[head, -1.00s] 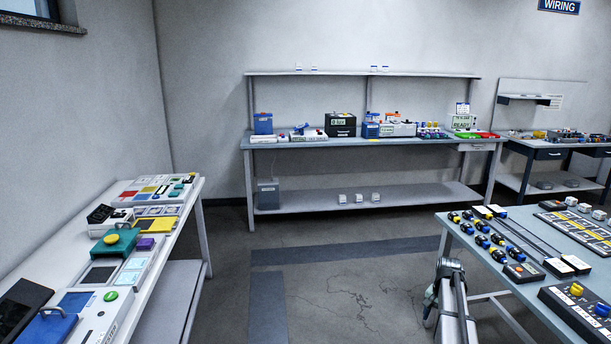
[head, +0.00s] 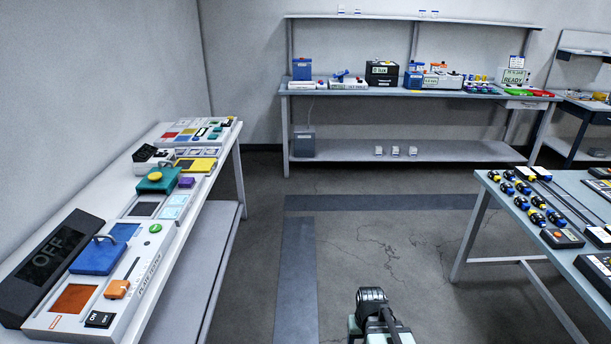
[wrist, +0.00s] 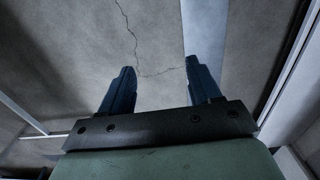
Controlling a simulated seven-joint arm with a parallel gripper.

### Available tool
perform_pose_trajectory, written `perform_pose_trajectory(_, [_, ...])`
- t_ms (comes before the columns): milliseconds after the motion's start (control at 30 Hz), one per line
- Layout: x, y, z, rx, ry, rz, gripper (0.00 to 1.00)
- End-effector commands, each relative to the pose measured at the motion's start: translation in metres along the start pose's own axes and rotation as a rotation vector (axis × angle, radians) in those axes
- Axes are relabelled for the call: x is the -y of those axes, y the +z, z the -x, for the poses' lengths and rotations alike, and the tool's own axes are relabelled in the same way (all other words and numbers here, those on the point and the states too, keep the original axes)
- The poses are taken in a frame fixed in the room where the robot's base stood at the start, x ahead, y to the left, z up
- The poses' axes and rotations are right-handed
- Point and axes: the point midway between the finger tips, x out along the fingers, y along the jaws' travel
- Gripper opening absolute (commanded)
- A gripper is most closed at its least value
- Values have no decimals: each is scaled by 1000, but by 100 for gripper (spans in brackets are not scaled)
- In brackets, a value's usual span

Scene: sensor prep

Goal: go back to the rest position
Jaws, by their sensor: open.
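My gripper (wrist: 160,90) shows in the wrist view with its two dark blue fingers spread wide apart. Nothing is between them. Below the fingers is bare grey floor (wrist: 155,45) with a thin crack and part of a bluish floor stripe (wrist: 204,40). In the head view my arm shows at the bottom centre, over the open floor between the left bench and the right table. The fingers cannot be made out there.
A white bench (head: 215,212) at left holds a plate tester (head: 128,290), a dark OFF panel (head: 50,258) and a blue block (head: 97,257). A table (head: 566,205) at right holds black-and-yellow connectors (head: 537,218). A back bench (head: 440,94) holds boxes. The floor (head: 390,240) between is clear.

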Motion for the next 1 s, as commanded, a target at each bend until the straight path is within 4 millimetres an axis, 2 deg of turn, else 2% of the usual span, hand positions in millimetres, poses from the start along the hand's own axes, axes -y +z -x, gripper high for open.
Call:
perform_pose_trajectory(267, [0,34,-38,81,0,0,63])
perform_pose_trajectory(467, [0,70,-73,162,0,-1,63])
perform_pose_trajectory(700, [-1,129,-120,284,0,-3,63])
perform_pose_trajectory(1000, [-1,209,-167,437,0,-4,63])
